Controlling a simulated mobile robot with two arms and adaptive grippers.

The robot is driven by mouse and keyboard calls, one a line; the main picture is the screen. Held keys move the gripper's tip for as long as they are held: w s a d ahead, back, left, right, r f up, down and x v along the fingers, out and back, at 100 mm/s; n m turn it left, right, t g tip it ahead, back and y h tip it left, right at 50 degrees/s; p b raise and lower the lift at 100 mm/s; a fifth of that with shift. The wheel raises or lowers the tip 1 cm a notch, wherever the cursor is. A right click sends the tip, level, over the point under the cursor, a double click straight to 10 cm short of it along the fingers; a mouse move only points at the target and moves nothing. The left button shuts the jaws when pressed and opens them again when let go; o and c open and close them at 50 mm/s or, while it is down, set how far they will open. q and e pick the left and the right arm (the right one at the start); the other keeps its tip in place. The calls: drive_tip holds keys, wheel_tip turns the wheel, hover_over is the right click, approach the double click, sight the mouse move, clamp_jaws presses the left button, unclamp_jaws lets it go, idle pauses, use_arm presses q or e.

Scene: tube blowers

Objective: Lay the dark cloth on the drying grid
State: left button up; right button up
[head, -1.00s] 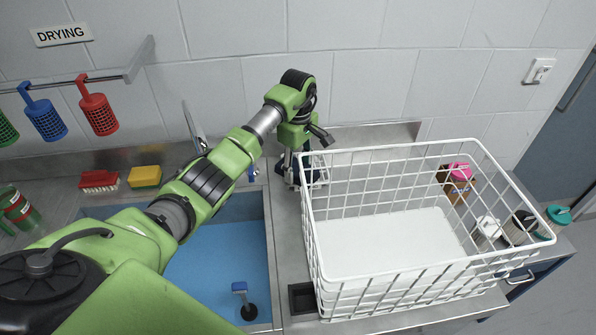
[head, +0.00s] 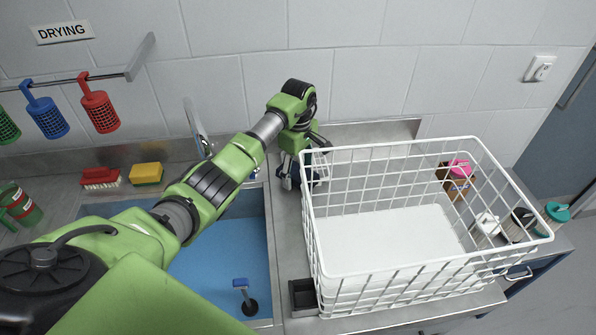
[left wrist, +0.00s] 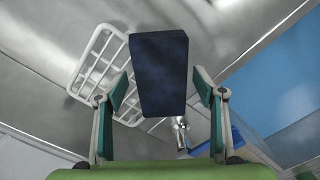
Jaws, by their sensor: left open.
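The dark navy cloth (left wrist: 158,75) looks like a folded, block-shaped piece in the left wrist view. It overlaps part of the white wire drying grid (left wrist: 100,62), which lies on the steel counter. My left gripper (left wrist: 160,92) is open, with one finger on each side of the cloth and gaps between. In the head view the left gripper (head: 291,180) points down at the counter, left of the big basket. The cloth (head: 305,173) and grid (head: 321,172) show there only in part, behind the gripper and basket wires. Whether the cloth rests fully on the grid I cannot tell. My right gripper is not in view.
A large white wire basket (head: 313,235) stands just right of the gripper. The blue-bottomed sink (head: 205,275) is on the left, with a tap (head: 197,125) behind it. A red brush (head: 100,178) and yellow sponge (head: 147,173) lie at the back left. Bottles stand beyond the basket.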

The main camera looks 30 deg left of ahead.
use_arm(q)
wheel_tip(320, 180, up, 12)
drive_tip(key=b, duration=0.4)
drive_tip(key=shift+r, duration=0.15)
idle(0.8)
